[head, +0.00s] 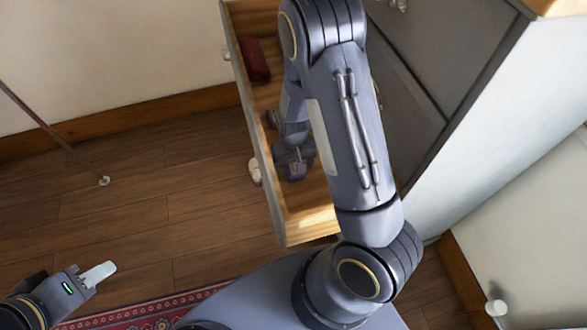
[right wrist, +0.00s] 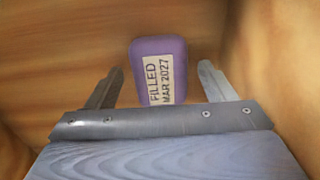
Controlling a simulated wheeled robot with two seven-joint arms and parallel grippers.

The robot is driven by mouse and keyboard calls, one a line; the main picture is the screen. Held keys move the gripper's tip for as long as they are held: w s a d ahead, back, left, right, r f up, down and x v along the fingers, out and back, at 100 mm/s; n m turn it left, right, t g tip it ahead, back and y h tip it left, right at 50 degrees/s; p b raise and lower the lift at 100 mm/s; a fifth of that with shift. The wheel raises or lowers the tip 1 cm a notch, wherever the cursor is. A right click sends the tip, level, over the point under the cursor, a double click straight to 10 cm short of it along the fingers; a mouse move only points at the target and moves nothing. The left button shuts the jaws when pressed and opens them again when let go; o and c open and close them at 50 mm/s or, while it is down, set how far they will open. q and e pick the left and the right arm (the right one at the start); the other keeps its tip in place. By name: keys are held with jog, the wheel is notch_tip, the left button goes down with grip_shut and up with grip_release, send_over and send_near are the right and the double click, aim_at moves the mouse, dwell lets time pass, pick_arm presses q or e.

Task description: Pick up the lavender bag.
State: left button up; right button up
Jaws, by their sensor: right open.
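The lavender bag (right wrist: 158,50) is a small purple pouch with a white label reading "FILLED MAR 2027". In the head view my right arm hides much of the drawer. My left gripper (head: 100,273) is at the lower left, far from the drawer; its finger gap does not show.
A dark red item (head: 254,60) lies at the drawer's far end. The drawer walls stand close around my right gripper. The grey dresser (head: 420,110) is at the right.

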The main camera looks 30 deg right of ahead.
jog(key=shift+f, duration=0.15)
jog(key=c, duration=1)
jog(key=shift+c, duration=0.2)
